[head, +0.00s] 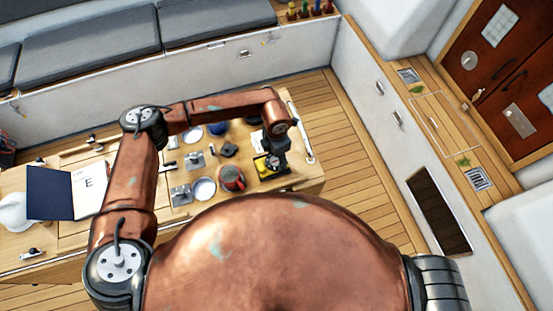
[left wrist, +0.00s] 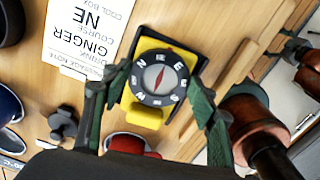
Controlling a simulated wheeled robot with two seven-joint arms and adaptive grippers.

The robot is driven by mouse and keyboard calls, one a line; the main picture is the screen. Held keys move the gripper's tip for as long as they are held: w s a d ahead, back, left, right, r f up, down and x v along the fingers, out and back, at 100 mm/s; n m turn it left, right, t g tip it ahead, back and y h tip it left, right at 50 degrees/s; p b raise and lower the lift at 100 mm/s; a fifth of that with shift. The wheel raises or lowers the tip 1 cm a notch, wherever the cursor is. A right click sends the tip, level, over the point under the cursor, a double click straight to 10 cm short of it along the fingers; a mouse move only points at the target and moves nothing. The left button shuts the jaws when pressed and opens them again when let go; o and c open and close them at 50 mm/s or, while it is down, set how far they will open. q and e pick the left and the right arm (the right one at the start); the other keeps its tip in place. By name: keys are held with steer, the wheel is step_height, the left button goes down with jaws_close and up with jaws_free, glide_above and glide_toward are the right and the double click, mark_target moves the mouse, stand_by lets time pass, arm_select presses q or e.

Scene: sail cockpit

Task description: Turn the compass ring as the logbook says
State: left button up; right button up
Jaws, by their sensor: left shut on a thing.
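The compass (head: 262,168) lies near the right end of the wooden table, with its yellow base partly hidden under my left gripper (head: 271,160). In the left wrist view, the dark compass ring (left wrist: 143,92) with pale letters surrounds a dial with a red-and-white needle. The green fingers of my left gripper (left wrist: 160,88) are on both sides of the ring and shut on it. The open logbook (head: 88,190) lies at the left of the table; a large "E" shows on its white page, and the smaller text is unreadable. My right gripper is out of view.
A white card (left wrist: 85,35) beside the compass reads "GINGER", "COURSE" and "NE", upside down. A red-rimmed mug (head: 232,179) stands close left of the compass, among several dishes and small metal items. The floor (head: 345,150) right of the table is clear.

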mark_target(276, 160)
arm_select(q)
steer(key=n+b, duration=0.2)
steer(key=n, duration=0.1)
steer(key=shift+w+f, duration=0.1)
steer(key=shift+a+n+b, duration=0.1)
steer(key=shift+n+b, duration=0.6)
steer(key=shift+n, duration=0.5)
steer(key=o, duration=1.2)
steer(key=shift+c, duration=0.2)
step_height(276, 160, up, 12)
